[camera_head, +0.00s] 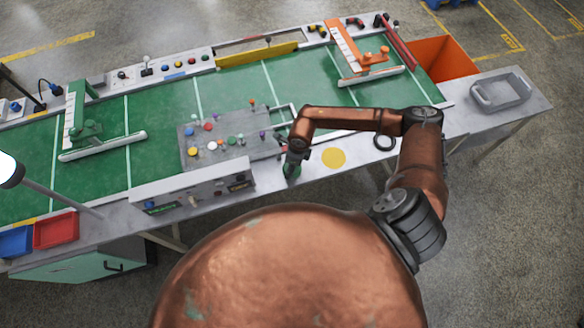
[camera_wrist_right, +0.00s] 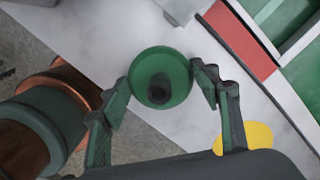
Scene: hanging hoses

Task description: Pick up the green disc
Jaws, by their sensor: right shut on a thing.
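The green disc (camera_wrist_right: 147,66) is round with a dark spot in its middle. In the right wrist view it sits between the two fingers of my right gripper (camera_wrist_right: 161,88), which touch it on both sides, so the gripper is shut on it. In the head view my right gripper (camera_head: 293,160) points down over the table's front edge strip, and the green disc (camera_head: 291,171) shows under it, partly hidden. I cannot tell whether the disc touches the table. My left gripper is not in view.
A grey panel with several coloured knobs (camera_head: 225,140) stands to the left. A grey tray (camera_head: 500,100) is at the far right.

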